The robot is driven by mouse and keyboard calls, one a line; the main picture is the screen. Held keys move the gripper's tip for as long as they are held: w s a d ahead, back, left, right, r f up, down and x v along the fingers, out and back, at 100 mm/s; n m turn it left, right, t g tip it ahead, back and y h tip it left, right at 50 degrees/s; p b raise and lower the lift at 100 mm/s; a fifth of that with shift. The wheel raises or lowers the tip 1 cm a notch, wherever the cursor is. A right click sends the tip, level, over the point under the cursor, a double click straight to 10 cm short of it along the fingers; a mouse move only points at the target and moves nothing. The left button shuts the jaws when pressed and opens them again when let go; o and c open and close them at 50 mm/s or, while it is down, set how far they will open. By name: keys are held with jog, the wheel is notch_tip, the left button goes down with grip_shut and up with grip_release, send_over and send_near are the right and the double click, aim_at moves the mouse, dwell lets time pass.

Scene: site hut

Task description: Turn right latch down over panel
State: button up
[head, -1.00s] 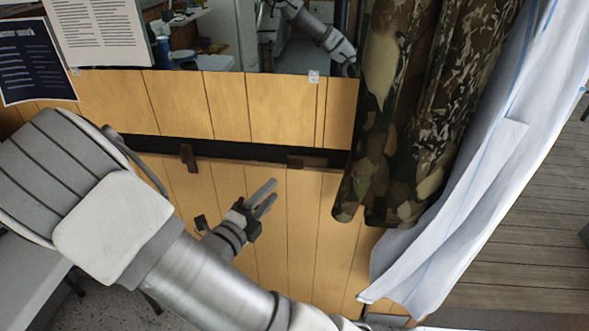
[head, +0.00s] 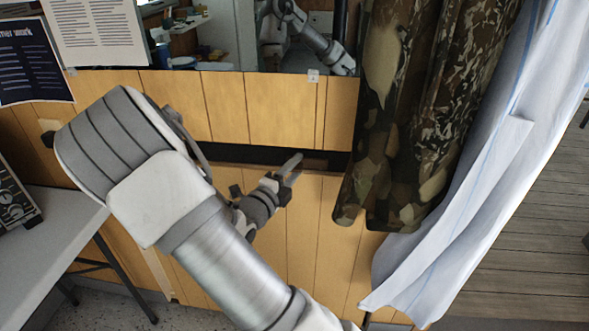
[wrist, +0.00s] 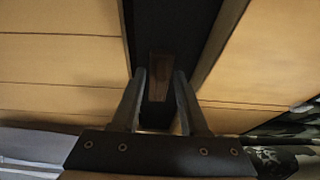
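The right latch (head: 316,162) is a small brown wooden bar lying level along the dark horizontal strip, just right of my gripper (head: 294,170) in the head view. In the wrist view the latch (wrist: 160,63) shows as a brown block lengthwise in the dark strip. My gripper (wrist: 161,82) is open, its two fingers apart on either side of the latch's near end. I cannot tell whether they touch it. The wooden panel (head: 303,220) is below the strip. The left latch is not visible behind my arm.
A camouflage curtain (head: 400,130) hangs close to the right of the latch, with a white sheet (head: 450,230) beside it. A mirror-like pane (head: 240,45) is above the strip. A grey table (head: 60,235) stands at the left.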

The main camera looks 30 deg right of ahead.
grip_shut()
dwell(1.3)
